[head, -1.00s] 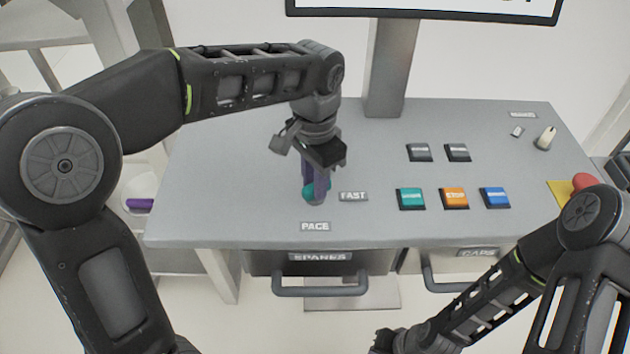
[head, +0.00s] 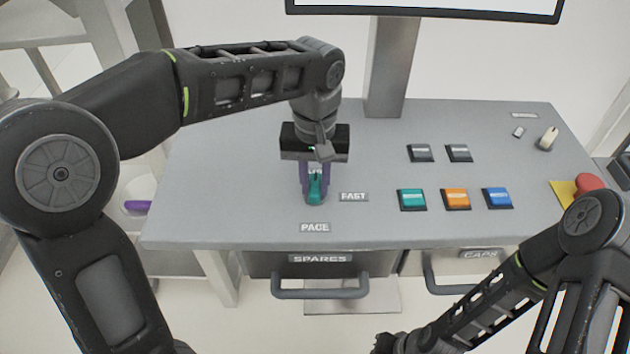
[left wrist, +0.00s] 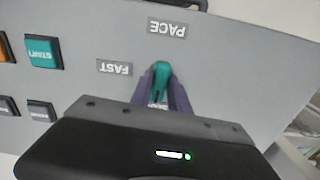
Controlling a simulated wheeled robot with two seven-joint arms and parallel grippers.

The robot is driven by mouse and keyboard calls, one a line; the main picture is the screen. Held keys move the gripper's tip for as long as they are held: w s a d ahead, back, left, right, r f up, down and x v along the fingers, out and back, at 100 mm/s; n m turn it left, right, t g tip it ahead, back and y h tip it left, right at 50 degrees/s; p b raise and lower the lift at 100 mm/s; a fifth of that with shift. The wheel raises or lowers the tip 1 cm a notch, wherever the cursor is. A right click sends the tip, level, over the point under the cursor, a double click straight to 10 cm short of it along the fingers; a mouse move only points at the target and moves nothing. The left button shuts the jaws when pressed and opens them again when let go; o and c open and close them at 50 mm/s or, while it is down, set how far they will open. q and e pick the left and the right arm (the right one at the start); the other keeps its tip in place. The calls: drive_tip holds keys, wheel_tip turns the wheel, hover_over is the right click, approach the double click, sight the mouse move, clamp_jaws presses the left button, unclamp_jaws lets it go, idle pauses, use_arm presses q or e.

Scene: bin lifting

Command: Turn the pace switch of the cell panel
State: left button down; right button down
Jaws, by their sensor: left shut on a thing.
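The pace switch (head: 316,192) is a teal knob on the grey cell panel (head: 230,210), behind the PACE label (head: 314,227) and left of the FAST label (head: 354,197). My left gripper (head: 316,197) points down from above, its purple fingers shut on the knob from both sides. The knob's long side runs roughly front to back. In the left wrist view the knob (left wrist: 161,76) shows between the fingers, and a label beside it is partly hidden. My right gripper (head: 388,342) is at the bottom edge, away from the panel; its fingers are unclear.
Right of the switch are teal START (head: 412,199), orange STOP (head: 456,198) and blue (head: 497,197) buttons, with two dark buttons behind. A red knob (head: 588,182) on yellow is at the right edge. A monitor post (head: 388,70) stands behind. Drawers (head: 320,258) are below.

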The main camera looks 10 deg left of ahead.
sight(315, 185)
use_arm(q)
drive_tip(key=shift+n, duration=0.5)
drive_tip(key=c, duration=1.2)
unclamp_jaws()
drive_tip(key=shift+c, duration=0.2)
drive_tip(key=shift+r, duration=0.1)
wheel_tip(315, 185, up, 4)
drive_tip(key=shift+r, duration=0.1)
wheel_tip(315, 185, up, 3)
drive_tip(key=shift+f+p, duration=0.1)
drive_tip(key=shift+p, duration=0.65)
drive_tip(key=shift+r, duration=0.4)
